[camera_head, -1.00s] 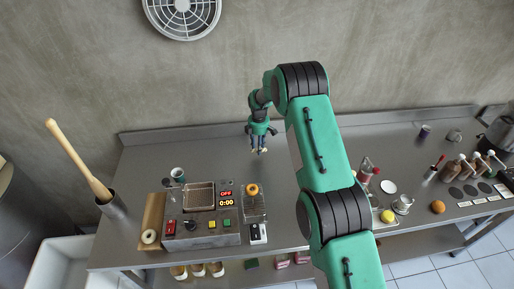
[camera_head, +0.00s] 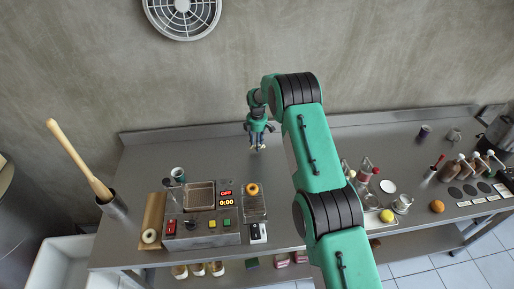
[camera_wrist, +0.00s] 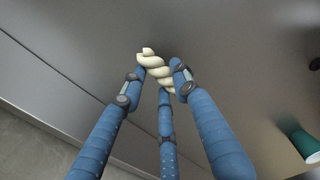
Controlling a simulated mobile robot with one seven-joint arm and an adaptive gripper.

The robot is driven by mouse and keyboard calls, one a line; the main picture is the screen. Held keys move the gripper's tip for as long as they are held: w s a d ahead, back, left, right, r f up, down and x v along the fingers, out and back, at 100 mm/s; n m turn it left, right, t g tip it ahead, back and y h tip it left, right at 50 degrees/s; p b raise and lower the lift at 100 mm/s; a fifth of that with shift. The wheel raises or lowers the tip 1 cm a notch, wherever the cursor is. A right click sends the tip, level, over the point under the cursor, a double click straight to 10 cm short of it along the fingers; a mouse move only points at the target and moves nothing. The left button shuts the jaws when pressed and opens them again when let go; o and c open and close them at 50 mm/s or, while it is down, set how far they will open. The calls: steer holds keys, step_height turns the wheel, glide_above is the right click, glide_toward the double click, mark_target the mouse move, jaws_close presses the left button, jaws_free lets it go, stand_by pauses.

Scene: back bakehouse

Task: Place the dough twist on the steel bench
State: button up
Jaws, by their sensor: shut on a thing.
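The dough twist (camera_wrist: 154,66) is a pale, braided piece held between the blue fingers of my gripper (camera_wrist: 160,82) in the wrist view. In the head view my gripper (camera_head: 257,147) points down over the back middle part of the steel bench (camera_head: 300,160), with a small pale bit of the twist at its fingertips. The fingers are shut on the twist and partly hide its lower end. The bench surface lies beneath it in the wrist view. I cannot tell whether the twist touches the bench.
A fryer-like machine (camera_head: 202,228) with a display stands at front left, a ring-topped rack (camera_head: 253,205) at its right side. Bottles (camera_head: 466,168) and jars crowd the right end. The bench around my gripper is clear.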

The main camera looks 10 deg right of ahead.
steer(key=shift+f, duration=1.25)
steer(key=shift+f, duration=0.2)
steer(key=o, duration=0.8)
steer(key=shift+o, duration=0.2)
steer(key=shift+r, duration=0.25)
step_height(320, 180, up, 12)
steer(key=shift+b, duration=0.4)
